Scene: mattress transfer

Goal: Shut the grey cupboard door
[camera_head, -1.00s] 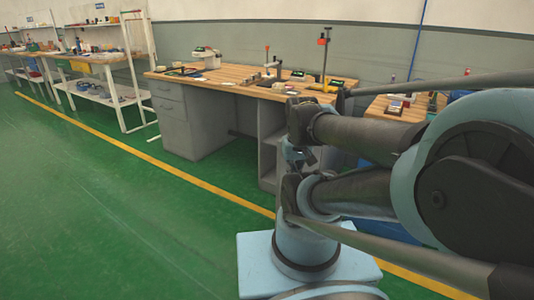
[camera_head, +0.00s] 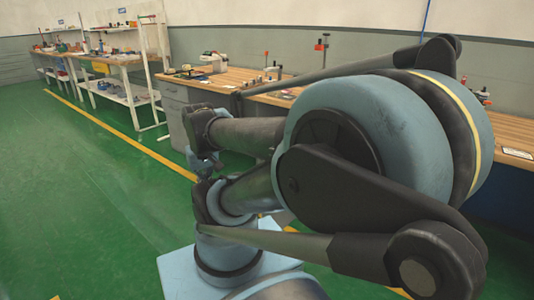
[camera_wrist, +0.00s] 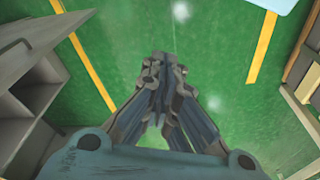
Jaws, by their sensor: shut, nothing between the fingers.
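My gripper (camera_wrist: 163,70) is in the middle of the wrist view, above the green floor. Its fingers are together, with nothing held. A grey cupboard (camera_wrist: 22,112) with open compartments stands at the left of the wrist view, apart from the fingers. A flat pale panel (camera_wrist: 38,32) juts out above it at the upper left; I cannot tell whether this is its door. In the head view, a grey pedestal (camera_head: 177,124) shows under the wooden workbench (camera_head: 228,78). My arm hides the rest of the bench's underside, and no cupboard door is clear there.
Brown-grey furniture edges (camera_wrist: 302,85) stand at the right of the wrist view. Yellow lines (camera_wrist: 262,47) cross the green floor. In the head view, white-framed shelving (camera_head: 128,95) stands farther back. Open floor (camera_head: 75,210) lies at the left.

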